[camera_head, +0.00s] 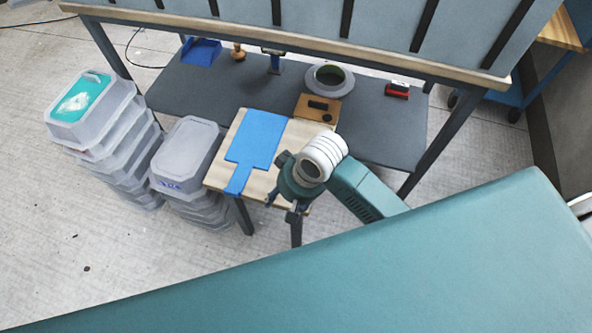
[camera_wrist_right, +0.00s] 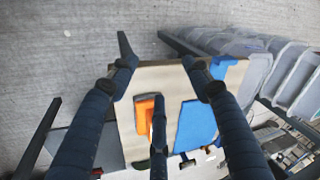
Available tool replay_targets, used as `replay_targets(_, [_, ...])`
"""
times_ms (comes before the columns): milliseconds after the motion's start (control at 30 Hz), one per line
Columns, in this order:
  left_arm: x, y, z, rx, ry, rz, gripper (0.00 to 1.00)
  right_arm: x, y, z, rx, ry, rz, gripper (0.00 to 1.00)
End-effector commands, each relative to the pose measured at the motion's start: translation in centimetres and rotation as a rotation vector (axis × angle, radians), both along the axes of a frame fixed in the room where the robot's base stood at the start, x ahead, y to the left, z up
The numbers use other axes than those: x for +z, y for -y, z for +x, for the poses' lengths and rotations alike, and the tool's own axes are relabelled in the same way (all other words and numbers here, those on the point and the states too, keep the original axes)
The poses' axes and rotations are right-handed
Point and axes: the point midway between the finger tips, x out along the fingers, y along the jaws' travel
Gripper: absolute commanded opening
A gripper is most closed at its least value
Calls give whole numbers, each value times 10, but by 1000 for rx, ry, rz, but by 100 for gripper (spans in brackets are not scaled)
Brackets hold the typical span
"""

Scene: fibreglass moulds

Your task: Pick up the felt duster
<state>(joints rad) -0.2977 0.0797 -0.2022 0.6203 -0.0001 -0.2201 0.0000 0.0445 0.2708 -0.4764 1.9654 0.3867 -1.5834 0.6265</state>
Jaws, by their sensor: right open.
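An orange block with a dark edge, which looks like the felt duster (camera_wrist_right: 145,112), lies on the small wooden stool top (camera_wrist_right: 172,78) beside a blue mat (camera_wrist_right: 196,125) in the right wrist view. My right gripper (camera_wrist_right: 157,80) is open above the stool, its three fingers spread around the view of the block; one finger covers part of it. No contact shows. In the head view my right gripper (camera_head: 283,190) is over the right part of the stool (camera_head: 281,151), beside the blue mat (camera_head: 257,140), and hides the block. My left gripper is not in view.
Stacked grey bins (camera_head: 190,150) stand left of the stool, with a taller stack (camera_head: 95,125) beyond. Behind the stool is a workbench with a dark lower shelf (camera_head: 225,98). It holds a wooden box (camera_head: 305,107), a round grey mould (camera_head: 342,80) and a red-black item (camera_head: 397,89).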

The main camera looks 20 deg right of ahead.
Motion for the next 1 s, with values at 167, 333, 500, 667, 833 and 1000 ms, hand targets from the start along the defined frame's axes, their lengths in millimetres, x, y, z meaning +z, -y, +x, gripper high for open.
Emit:
replay_targets(167, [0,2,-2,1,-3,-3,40,17,1,40,-110,-85,-31,49])
replay_targets(333, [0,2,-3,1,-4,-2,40,41,31,80,-320,-184,-118,49])
replay_targets(500, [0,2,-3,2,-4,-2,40,63,58,103,-490,-230,-180,49])
replay_targets(667, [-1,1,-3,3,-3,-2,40,59,67,108,-547,-247,-198,49])
replay_targets(833, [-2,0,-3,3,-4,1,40,32,67,107,-549,-248,-197,49])
replay_targets(1000, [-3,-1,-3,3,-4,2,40,15,66,108,-546,-244,-194,49])
